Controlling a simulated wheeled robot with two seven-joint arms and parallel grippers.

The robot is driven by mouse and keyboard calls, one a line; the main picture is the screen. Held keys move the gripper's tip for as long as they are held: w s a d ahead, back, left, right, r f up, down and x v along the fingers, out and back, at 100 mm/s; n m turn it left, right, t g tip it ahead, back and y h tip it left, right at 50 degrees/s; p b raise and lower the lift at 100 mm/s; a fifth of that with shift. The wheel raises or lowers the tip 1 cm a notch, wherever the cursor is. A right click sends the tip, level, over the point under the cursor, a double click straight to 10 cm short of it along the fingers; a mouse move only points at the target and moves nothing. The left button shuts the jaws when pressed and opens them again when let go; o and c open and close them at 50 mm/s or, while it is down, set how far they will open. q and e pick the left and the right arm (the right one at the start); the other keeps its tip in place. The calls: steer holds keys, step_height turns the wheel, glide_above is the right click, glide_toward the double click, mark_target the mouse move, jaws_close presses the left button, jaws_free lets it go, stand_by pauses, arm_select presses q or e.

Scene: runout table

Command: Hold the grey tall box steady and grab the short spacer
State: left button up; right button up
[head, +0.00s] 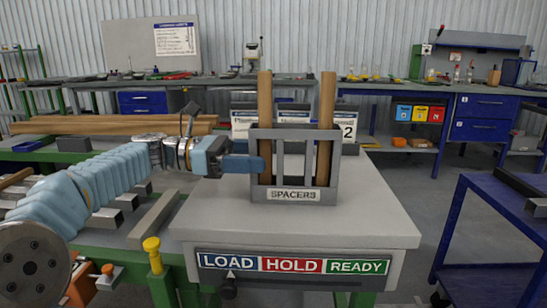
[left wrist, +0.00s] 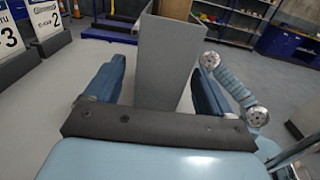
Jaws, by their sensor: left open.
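The grey tall box (head: 294,194), labelled SPACERS, stands upright on the light grey table top. Two long wooden spacers, a left one (head: 265,100) and a right one (head: 327,100), stick up out of it. I cannot make out a short spacer; the box front hides much of the inside. My left gripper (head: 250,155) is at the box's left side, one blue finger overlapping its front left edge. In the left wrist view its open fingers stand on either side of the grey box (left wrist: 166,62), with visible gaps. My right gripper is not in view.
A LOAD/HOLD/READY sign (head: 292,264) is on the table's front edge. Numbered cards (head: 345,128) stand behind the box. Wooden beams (head: 110,124) lie at the back left. A blue cart (head: 490,215) stands at the right. The table top right of the box is clear.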

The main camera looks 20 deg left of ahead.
mark_target(276, 156)
arm_select(q)
steer(key=shift+x, duration=2.25)
steer(key=shift+c, duration=0.3)
